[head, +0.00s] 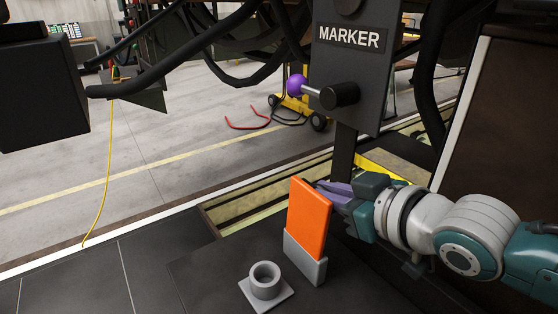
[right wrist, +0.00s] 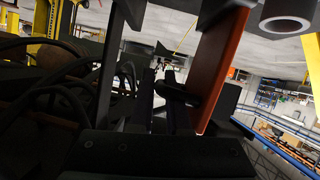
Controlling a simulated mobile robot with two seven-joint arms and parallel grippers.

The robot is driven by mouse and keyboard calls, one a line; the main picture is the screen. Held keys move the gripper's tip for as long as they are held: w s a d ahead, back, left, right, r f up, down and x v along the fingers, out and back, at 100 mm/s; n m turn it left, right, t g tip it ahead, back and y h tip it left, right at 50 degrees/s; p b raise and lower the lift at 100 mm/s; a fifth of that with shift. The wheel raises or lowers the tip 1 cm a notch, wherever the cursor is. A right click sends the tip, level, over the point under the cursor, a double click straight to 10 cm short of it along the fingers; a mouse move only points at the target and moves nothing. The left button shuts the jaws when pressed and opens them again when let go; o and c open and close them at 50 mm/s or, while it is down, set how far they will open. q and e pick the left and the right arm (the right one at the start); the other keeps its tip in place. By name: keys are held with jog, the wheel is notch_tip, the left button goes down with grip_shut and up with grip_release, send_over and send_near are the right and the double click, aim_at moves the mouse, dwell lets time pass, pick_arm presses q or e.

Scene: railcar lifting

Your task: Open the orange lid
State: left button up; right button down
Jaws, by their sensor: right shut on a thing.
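The orange lid (head: 307,222) is a flat upright panel, tilted slightly, at the middle of the head view. Its lower end meets a light grey holder (head: 304,260). My right gripper (head: 328,190) reaches in from the right and is shut on the lid at its right side; the exact contact is partly hidden. In the right wrist view the lid (right wrist: 219,68) stands edge-on beside my dark fingers (right wrist: 176,92). My left gripper is not in view.
A grey round socket on a square base (head: 266,281) stands left of the holder. Above hangs a dark panel labelled MARKER (head: 350,60) with a purple-knobbed lever (head: 297,85). Black hoses (head: 190,50) cross the top. The dark deck at lower left is clear.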

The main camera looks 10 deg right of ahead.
jog(key=shift+d, duration=0.1)
dwell(0.3)
jog(key=c, duration=1.2)
grip_release()
jog(key=shift+o, duration=0.2)
